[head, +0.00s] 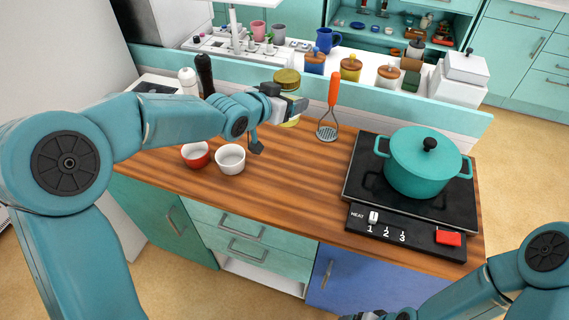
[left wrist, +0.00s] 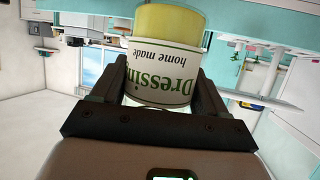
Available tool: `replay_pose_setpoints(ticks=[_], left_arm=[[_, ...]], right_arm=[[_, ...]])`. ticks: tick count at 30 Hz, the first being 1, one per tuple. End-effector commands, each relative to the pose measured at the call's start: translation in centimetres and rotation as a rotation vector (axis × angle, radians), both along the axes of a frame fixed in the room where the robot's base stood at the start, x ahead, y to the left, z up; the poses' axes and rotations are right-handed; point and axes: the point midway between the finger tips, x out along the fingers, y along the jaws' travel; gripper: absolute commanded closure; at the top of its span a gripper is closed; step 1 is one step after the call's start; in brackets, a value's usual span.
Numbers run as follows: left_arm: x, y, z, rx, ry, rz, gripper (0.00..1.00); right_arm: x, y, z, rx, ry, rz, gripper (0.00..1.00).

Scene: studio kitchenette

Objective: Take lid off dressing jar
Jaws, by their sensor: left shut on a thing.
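The dressing jar (head: 290,122) is at the back of the wooden counter, with its olive-gold lid (head: 287,77) on top. My left gripper (head: 295,106) is shut around the jar's body, below the lid. In the left wrist view the jar (left wrist: 166,25) appears upside down between the two fingers, with yellow dressing and a white label reading "Dressing home made". The lid is hidden there. I cannot tell whether the jar touches the counter. My right gripper (head: 366,316) barely shows at the bottom edge of the head view; its fingers cannot be made out.
An orange-handled masher (head: 332,100) is just right of the jar. A teal pot (head: 424,165) sits on the black hob (head: 360,178) at right. A red bowl (head: 196,155) and a white bowl (head: 230,160) stand left of centre. The middle front counter is clear.

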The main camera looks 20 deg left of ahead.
Motion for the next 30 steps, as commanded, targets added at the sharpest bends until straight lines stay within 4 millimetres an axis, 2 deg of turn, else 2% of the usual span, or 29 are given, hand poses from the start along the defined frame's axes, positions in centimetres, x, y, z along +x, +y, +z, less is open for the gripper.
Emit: replay_pose_setpoints(ticks=[1,6,9,11,14,22,25,30], left_arm=[[0.4,0.3,0.8,0.003,-0.006,0.001,1.0],[0.8,0.7,2.1,0.002,-0.004,0.001,1.0],[0.9,0.8,2.4,0.001,-0.003,0.005,1.0],[0.9,0.8,2.0,-0.001,-0.002,0.005,1.0],[0.9,0.8,-0.2,-0.001,-0.001,0.005,1.0],[0.9,0.8,-8.0,-0.001,-0.001,0.005,1.0],[0.9,0.8,-10.1,-0.001,0.0,0.005,1.0],[0.9,0.8,-11.7,-0.001,-0.001,0.006,1.0]], right_arm=[[0.0,0.0,-0.1,0.0,0.0,0.0,0.13],[0.0,0.0,-0.2,0.0,0.0,0.0,0.13],[0.0,0.0,-0.4,0.0,0.0,0.0,0.13],[0.0,0.0,-0.9,0.0,0.0,0.0,0.13],[0.0,0.0,-3.0,0.0,0.0,0.0,0.13],[0.0,0.0,-9.4,0.0,0.0,0.0,0.13],[0.0,0.0,-10.7,0.0,0.0,0.0,0.13],[0.0,0.0,-11.3,0.0,0.0,0.0,0.13]])
